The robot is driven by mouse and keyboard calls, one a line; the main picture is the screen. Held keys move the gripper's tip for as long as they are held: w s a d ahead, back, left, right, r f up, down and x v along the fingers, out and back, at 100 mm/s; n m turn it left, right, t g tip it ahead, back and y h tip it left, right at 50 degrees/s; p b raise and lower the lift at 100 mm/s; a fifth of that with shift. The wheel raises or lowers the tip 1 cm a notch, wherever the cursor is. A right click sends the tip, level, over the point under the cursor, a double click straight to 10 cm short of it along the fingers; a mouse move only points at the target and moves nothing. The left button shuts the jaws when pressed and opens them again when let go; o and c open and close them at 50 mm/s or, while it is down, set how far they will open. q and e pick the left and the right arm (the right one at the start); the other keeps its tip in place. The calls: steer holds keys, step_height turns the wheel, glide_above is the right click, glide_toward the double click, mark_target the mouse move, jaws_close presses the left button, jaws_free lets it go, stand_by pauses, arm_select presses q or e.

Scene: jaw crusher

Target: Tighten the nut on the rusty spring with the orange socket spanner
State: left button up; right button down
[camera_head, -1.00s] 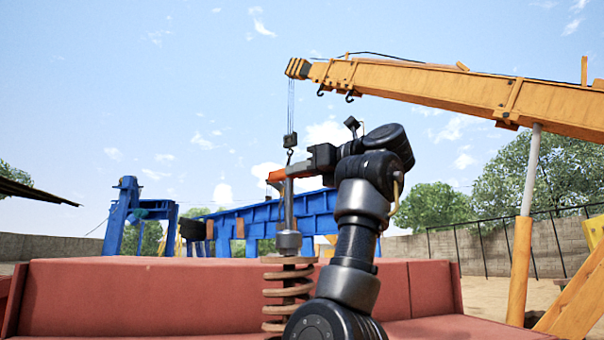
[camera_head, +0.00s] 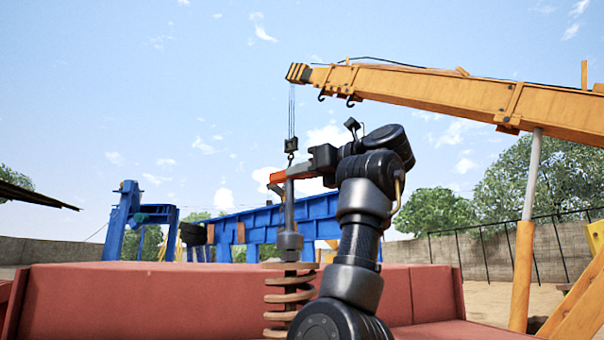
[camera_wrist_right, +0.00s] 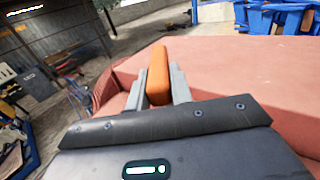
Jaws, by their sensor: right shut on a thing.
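The rusty spring (camera_head: 289,296) stands upright in front of the red machine body in the head view, its lower part cut off by the frame. The orange socket spanner's grip (camera_head: 277,178) sits high, with its grey shaft (camera_head: 289,208) pointing straight down to a wide socket (camera_head: 289,241) at the top of the spring. The nut is hidden under or inside the socket. My right gripper (camera_head: 300,172) is shut on the orange grip; in the right wrist view the orange grip (camera_wrist_right: 158,75) is between the two grey fingers. My left gripper is not in view.
The red machine body (camera_head: 150,300) fills the lower part of the head view. A yellow crane boom (camera_head: 430,85) hangs a hook (camera_head: 290,144) behind the spanner. A blue steel frame (camera_head: 265,225) stands behind. Open air surrounds the spanner on the left.

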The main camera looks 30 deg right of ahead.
steer(key=shift+r, duration=0.1)
steer(key=shift+r, duration=1.5)
